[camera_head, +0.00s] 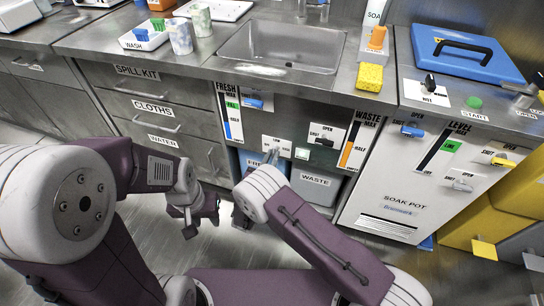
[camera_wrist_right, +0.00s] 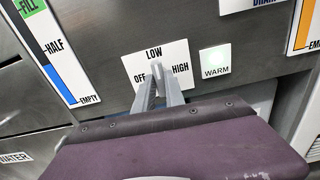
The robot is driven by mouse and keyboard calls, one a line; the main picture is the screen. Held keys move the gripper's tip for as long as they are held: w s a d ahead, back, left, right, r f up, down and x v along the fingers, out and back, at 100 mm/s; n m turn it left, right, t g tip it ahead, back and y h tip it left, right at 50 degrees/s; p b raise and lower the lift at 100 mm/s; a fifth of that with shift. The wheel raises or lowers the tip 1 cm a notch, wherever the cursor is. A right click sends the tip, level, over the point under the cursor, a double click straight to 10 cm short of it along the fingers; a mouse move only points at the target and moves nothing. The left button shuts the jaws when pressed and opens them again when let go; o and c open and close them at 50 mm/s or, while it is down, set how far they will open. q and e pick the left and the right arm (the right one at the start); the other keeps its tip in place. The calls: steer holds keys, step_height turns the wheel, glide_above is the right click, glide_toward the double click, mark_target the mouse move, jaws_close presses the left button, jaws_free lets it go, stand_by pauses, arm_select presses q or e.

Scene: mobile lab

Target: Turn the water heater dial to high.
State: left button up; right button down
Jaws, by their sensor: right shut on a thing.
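The water heater dial (camera_wrist_right: 157,72) sits on a white plate (camera_wrist_right: 178,56) marked OFF, LOW and HIGH, on the metal front below the sink. My right gripper (camera_wrist_right: 160,84) is shut on the dial, its two grey fingers on either side of it. The fingers hide most of the dial; its visible tip lies just below LOW, and its exact setting is hard to tell. In the head view my right gripper (camera_head: 271,157) reaches the same plate (camera_head: 280,144). My left gripper (camera_head: 190,222) hangs empty above the floor by the drawers; its jaw opening is unclear.
A WARM indicator (camera_wrist_right: 215,61) glows pale green right of the plate. The FRESH gauge (camera_head: 230,115) is to the left and the WASTE gauge (camera_head: 359,140) to the right. A grey WASTE bin (camera_head: 315,186) stands underneath. The SOAK POT cabinet (camera_head: 400,190) is further right.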

steer(key=m, duration=0.4)
steer(key=shift+m, duration=0.3)
steer(key=m, duration=0.4)
steer(key=shift+m+p, duration=0.3)
steer(key=m, duration=0.4)
steer(key=shift+f, duration=0.1)
steer(key=shift+m, duration=2.1)
steer(key=c, duration=1.4)
jaws_free()
